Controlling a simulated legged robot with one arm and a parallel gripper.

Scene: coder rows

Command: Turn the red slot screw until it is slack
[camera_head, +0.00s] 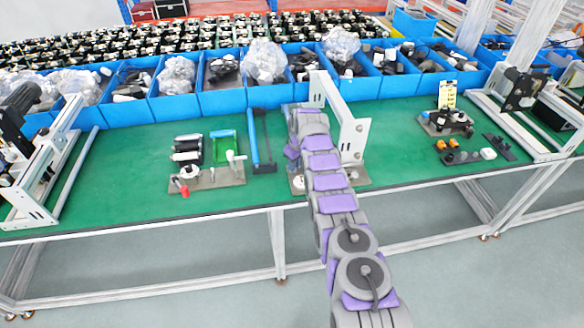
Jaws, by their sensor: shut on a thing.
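My grey and purple arm reaches from the bottom right up over the green table. My gripper (292,153) shows only as a small purple and grey part at the left of the arm's far end. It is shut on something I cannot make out. A base plate (298,187) with small parts lies below it, largely covered by my arm. I cannot pick out a red slot screw on that plate. Another plate (222,180) to the left bears black rollers, a green frame and a red knob-like part (184,191); I cannot tell whether this part is a screw.
Blue bins (220,102) with bagged and dark parts line the table's back. A white bracket (352,135) stands just right of my arm. A blue-handled bar (253,140) lies at its left. More small parts (455,156) lie at the right. Green tabletop (395,165) is bare between.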

